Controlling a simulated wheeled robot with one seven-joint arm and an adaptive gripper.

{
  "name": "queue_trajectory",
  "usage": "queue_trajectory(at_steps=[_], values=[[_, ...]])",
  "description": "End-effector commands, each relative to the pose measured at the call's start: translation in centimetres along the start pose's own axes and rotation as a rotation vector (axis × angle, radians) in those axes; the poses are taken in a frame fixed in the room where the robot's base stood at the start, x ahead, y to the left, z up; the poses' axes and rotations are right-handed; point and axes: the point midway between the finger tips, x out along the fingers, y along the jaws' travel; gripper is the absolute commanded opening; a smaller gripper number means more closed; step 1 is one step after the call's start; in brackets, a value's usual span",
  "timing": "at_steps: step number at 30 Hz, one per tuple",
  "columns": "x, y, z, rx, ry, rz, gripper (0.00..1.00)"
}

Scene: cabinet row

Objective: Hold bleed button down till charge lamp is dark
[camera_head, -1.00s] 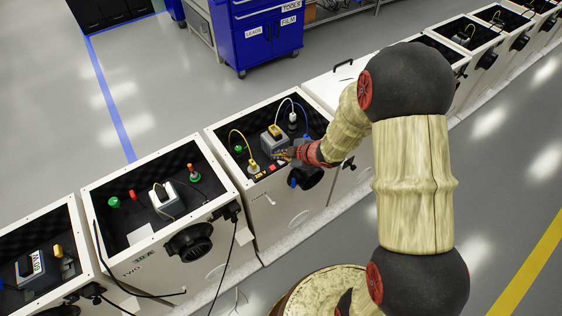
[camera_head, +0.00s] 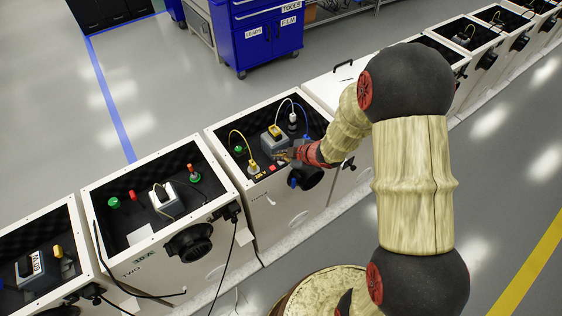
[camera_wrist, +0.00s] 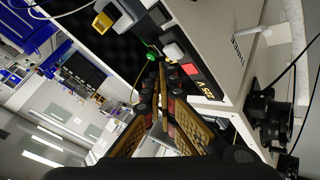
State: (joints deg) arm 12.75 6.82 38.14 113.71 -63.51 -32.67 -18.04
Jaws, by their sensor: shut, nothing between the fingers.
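My gripper (camera_head: 282,154) reaches into the open-topped middle cabinet (camera_head: 262,217); its two fingers are closed together at the tips, with nothing between them, in the wrist view (camera_wrist: 160,68). The tips are over the small front panel; I cannot tell whether they touch a button. A red lit square (camera_wrist: 190,69) shows on that panel beside the fingertips, next to an amber readout (camera_wrist: 208,90) that seems to read in the 200s of volts. The red square also shows in the head view (camera_head: 272,167). Which part is the bleed button or charge lamp is unclear, partly hidden by my fingers.
The middle cabinet also holds a grey box with a yellow top (camera_head: 274,136), a yellow-cabled plug (camera_head: 253,167), a white plug (camera_head: 292,117) and a green knob (camera_head: 238,149). A black round fitting (camera_head: 309,177) sticks out in front. Similar cabinets stand on both sides.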

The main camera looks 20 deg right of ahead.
Motion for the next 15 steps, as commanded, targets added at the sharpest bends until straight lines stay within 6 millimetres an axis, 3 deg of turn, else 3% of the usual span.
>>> queue_trajectory(at_steps=[15], values=[[0.54, -0.42, 0.41, 0.0, 0.0, 0.0, 0.0]])
